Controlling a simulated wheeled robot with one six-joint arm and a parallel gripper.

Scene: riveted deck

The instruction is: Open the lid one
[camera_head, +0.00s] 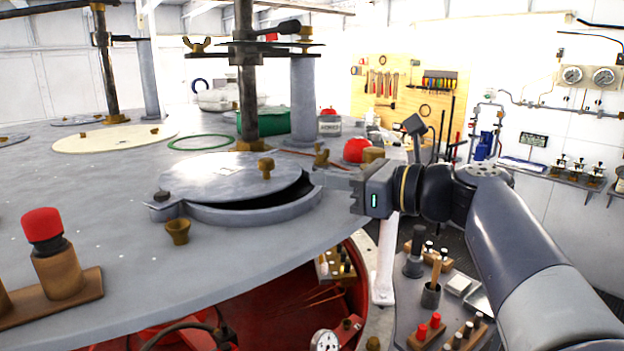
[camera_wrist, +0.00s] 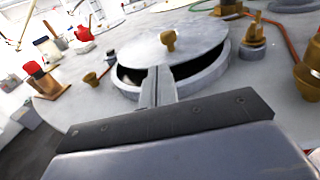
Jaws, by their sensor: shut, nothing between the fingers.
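The lid (camera_head: 235,175) is a round grey metal disc with a brass knob (camera_head: 266,167), on a round raised rim (camera_head: 255,213) in the deck. It is tilted partly up, with a dark gap under its right and near edge. A hinge-like lug (camera_head: 163,196) sits at its left. My gripper (camera_head: 318,177) is shut and empty at the lid's right edge. In the wrist view its narrow fingers (camera_wrist: 158,72) point at the gap under the lid (camera_wrist: 180,42). Whether the tips touch the lid's underside cannot be told.
A small brass cup-shaped fitting (camera_head: 177,230) stands by the rim. A dark post (camera_head: 247,100) rises behind the lid, and a red button on a brown block (camera_head: 44,235) is at the left. A red-topped fitting (camera_head: 357,150) is close behind my gripper.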

